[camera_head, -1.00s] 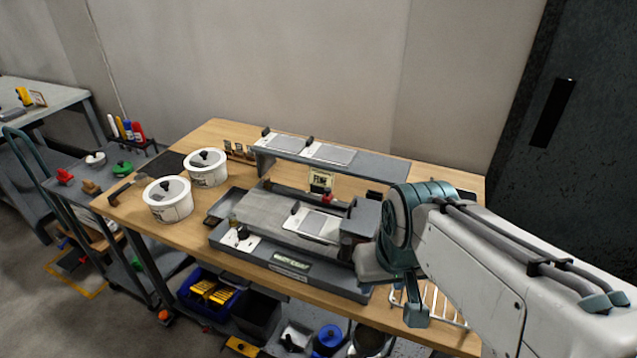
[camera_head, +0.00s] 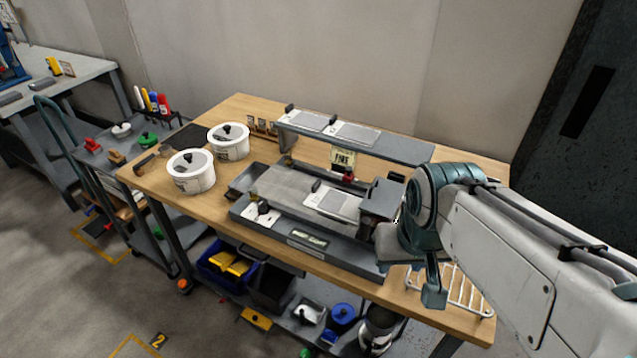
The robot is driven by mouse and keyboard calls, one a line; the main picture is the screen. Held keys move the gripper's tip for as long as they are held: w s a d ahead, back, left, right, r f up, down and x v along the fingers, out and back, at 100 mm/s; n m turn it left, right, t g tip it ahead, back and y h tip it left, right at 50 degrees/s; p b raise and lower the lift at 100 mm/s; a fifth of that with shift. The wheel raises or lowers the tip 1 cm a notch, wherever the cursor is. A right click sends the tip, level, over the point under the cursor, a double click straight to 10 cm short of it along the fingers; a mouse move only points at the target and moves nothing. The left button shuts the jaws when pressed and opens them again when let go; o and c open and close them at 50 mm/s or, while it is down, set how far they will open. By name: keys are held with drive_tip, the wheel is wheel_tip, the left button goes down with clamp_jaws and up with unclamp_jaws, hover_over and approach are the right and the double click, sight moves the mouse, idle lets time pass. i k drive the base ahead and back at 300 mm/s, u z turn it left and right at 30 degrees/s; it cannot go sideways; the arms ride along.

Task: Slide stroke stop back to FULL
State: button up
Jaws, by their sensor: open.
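The grey bench machine (camera_head: 310,242) sits on the wooden table, with a wide flat bed (camera_head: 275,190). A white plate with a small black knob (camera_head: 263,208) is at its front left. A small red part (camera_head: 348,175) shows behind the bed, below a sign (camera_head: 342,157) that seems to read FINE. I cannot tell which part is the stroke stop, and no FULL mark is legible. My gripper (camera_head: 415,268) is open and appears empty at the machine's right end, partly hidden by my own wrist. I cannot tell whether it touches the machine.
Two white lidded pots (camera_head: 191,172) stand left of the machine. A raised grey shelf (camera_head: 385,146) runs behind it. A white wire rack (camera_head: 462,290) lies at the table's front right. A cart (camera_head: 105,172) stands at the left.

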sight(348, 177)
drive_tip(key=z, duration=0.55)
drive_tip(key=k, duration=1.25)
drive_tip(key=u, duration=0.2)
drive_tip(key=i, duration=0.6)
drive_tip(key=u, duration=0.55)
drive_tip(key=i, duration=1.05)
drive_tip(key=z, duration=0.45)
